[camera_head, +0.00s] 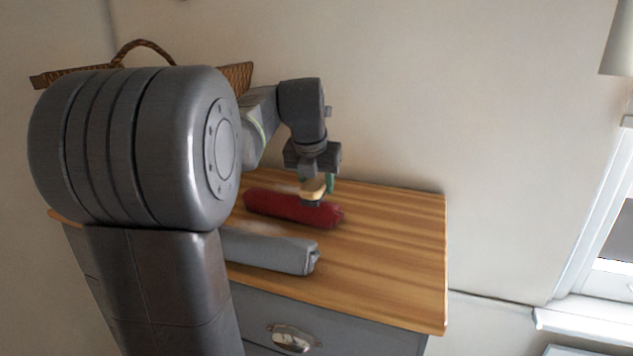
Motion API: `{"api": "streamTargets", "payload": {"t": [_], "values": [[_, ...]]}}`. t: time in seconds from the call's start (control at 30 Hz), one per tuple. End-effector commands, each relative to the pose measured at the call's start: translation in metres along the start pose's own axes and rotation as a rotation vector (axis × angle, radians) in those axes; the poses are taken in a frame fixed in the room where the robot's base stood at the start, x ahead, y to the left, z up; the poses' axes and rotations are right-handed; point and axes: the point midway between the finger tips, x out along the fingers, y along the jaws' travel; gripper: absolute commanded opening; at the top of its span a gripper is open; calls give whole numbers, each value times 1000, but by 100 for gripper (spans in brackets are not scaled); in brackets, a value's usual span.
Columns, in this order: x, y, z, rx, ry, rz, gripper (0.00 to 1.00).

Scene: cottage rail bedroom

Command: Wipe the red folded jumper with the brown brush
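My gripper (314,182) points down over the jumper's right end. It is shut on the brush (312,190), which has a light brown body and a dark underside. The brush is at the jumper's right part, at or just above its upper surface; I cannot tell whether they touch.
A grey folded garment (275,251) lies in front of the red jumper. A wicker basket (236,77) stands at the back left, mostly behind my arm. The dresser top (395,250) is clear on the right. A wall stands close behind; a window (600,240) is at far right.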

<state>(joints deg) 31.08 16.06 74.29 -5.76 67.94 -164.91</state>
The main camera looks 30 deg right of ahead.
Motion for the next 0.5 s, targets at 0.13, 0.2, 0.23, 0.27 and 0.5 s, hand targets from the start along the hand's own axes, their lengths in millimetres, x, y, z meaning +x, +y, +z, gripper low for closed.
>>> {"api": "streamTargets", "payload": {"t": [0.13,0.2,0.23,0.27,0.5], "values": [[1,15,1,-3,2,3,23],[1,21,2,-4,2,3,23],[1,24,2,-4,2,3,23],[1,27,2,-4,2,3,23],[0,37,4,-2,0,2,23]]}}
